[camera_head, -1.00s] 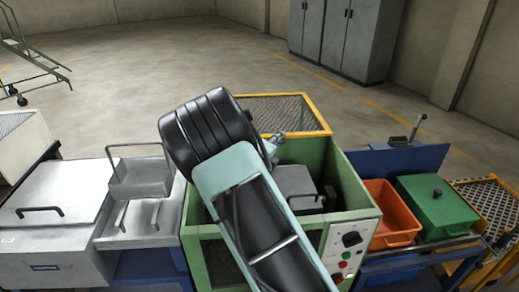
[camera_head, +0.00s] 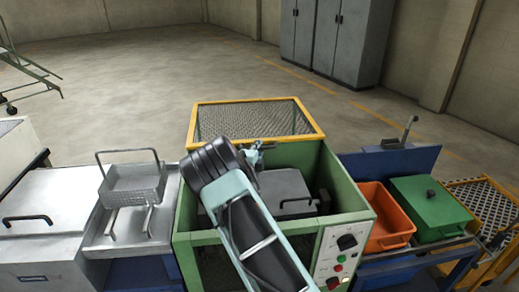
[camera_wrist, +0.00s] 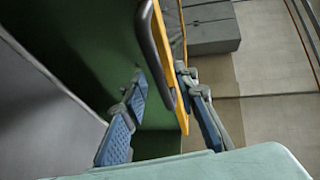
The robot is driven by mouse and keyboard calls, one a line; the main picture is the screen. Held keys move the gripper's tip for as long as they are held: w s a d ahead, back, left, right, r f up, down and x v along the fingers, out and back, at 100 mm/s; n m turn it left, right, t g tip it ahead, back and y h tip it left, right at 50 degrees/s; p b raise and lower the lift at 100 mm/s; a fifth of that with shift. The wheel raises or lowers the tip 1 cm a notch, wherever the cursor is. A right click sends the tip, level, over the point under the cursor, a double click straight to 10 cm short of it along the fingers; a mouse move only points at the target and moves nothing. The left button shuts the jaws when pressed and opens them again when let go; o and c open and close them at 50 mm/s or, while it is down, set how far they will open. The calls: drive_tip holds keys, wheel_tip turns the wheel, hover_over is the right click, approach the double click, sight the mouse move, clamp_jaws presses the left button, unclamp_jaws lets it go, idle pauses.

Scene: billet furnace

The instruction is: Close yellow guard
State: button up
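The yellow guard (camera_head: 258,117) is a yellow-framed mesh panel standing raised at the back edge of the green machine (camera_head: 345,188), whose top is open. In the wrist view, the guard's yellow edge (camera_wrist: 183,118) shows with a dark bar handle (camera_wrist: 155,55) along it. My gripper (camera_head: 257,152) is at the guard's lower front side in the head view, partly hidden by my arm. In the wrist view, my gripper (camera_wrist: 165,108) is open, its blue-padded fingers apart on either side of the guard's edge and handle end. I cannot tell whether either finger touches it.
A grey lidded block (camera_head: 287,190) sits inside the machine. A control panel (camera_head: 340,250) is on its front right. A wire basket (camera_head: 133,184) stands left; an orange bin (camera_head: 385,220) and green lidded box (camera_head: 433,207) stand right. The floor behind is clear.

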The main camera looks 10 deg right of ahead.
drive_tip(key=shift+w+d+f, duration=0.1)
drive_tip(key=shift+w+d, duration=0.2)
drive_tip(key=shift+w, duration=0.35)
clamp_jaws()
